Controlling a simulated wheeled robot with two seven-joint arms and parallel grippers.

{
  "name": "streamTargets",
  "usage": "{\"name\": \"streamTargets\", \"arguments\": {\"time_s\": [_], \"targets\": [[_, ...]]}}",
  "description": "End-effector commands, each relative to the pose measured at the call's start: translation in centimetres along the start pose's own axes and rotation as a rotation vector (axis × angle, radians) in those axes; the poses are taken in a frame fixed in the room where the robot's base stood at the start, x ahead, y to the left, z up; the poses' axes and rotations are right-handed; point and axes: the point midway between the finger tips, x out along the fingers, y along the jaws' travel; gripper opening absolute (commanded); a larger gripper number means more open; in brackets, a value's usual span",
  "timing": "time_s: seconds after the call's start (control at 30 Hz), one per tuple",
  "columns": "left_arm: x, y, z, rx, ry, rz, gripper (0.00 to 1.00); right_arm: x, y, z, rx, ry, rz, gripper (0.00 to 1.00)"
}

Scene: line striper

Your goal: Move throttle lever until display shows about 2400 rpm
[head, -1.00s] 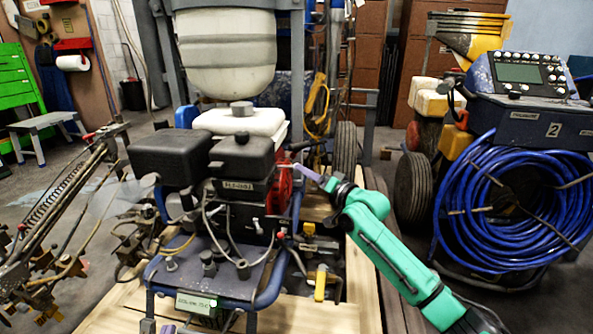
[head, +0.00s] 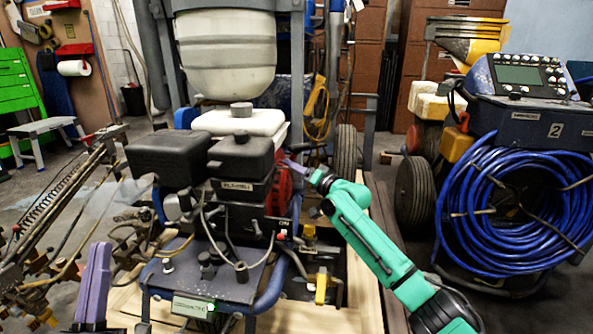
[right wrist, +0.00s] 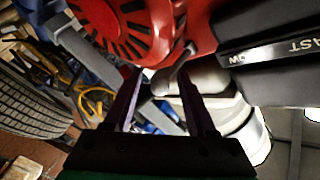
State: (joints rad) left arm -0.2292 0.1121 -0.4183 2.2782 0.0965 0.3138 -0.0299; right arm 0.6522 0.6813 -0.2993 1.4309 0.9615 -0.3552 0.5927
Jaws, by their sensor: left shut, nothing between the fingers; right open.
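In the right wrist view a dark lever with a rounded end (right wrist: 161,87), apparently the throttle lever, lies between the fingertips of my right gripper (right wrist: 160,73). A FAST/SLOW label (right wrist: 270,54) is beside it. The gripper is open; I cannot tell whether a finger touches the lever. In the head view my right gripper (head: 293,165) is at the engine's right side by the red starter housing (head: 282,188), and the lever is hidden. A small pale green panel (head: 194,307), possibly the display, is at the machine's front; its text is unreadable. My left gripper (head: 96,275) is shut and empty at the lower left.
The black engine (head: 240,157) stands under a white tank (head: 226,52). Hoses and valves crowd its front and left. A second machine with a grey screen (head: 518,75) and a coiled blue hose (head: 515,205) stands at right.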

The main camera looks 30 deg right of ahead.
Motion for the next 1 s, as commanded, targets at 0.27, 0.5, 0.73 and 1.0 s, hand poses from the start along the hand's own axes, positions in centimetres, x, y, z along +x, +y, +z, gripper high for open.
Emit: {"name": "streamTargets", "arguments": {"time_s": [0.27, 0.5, 0.73, 1.0], "targets": [[0.0, 0.0, 0.02, 0.0, -0.001, 0.0, 0.0, -0.02, 0.02, -0.01, 0.0, 0.0, 0.001, 0.0], [-0.02, 0.0, 0.06, -0.001, -0.002, -0.001, 0.0, -0.04, 0.13, 0.04, -0.001, -0.001, 0.003, 0.0], [-0.04, 0.0, 0.08, -0.001, -0.003, -0.001, 0.0, -0.06, 0.23, 0.08, -0.003, -0.003, 0.005, 0.0], [-0.05, 0.0, 0.11, -0.001, -0.003, -0.001, 0.0, -0.07, 0.31, 0.13, -0.003, -0.004, 0.007, 0.0]]}}
